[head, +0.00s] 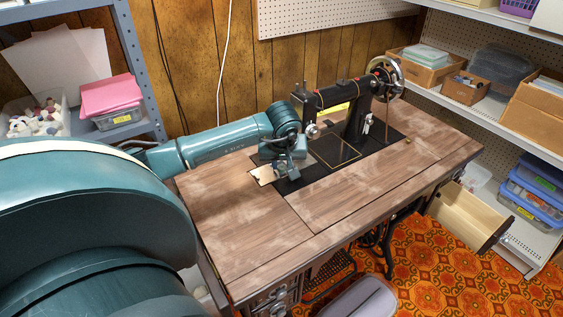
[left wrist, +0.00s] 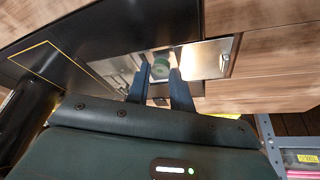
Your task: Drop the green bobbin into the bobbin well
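The green bobbin (left wrist: 161,68) shows in the left wrist view between the two fingertips of my left gripper (left wrist: 160,74). The fingers appear to touch it on both sides. In the head view my left gripper (head: 287,166) is low over the left end of the black machine bed (head: 323,180), and it hides the bobbin there. The shiny slide plate (left wrist: 206,59) shows beside the fingers in the left wrist view. Metal parts lie below the fingertips; the bobbin well itself is hard to make out. My right gripper is not in view.
The black sewing machine (head: 357,115) stands right of my left gripper, with its head close to it. The wooden tabletop (head: 245,225) is clear in front. A drawer (head: 468,217) stands open at the right. Shelves flank the table.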

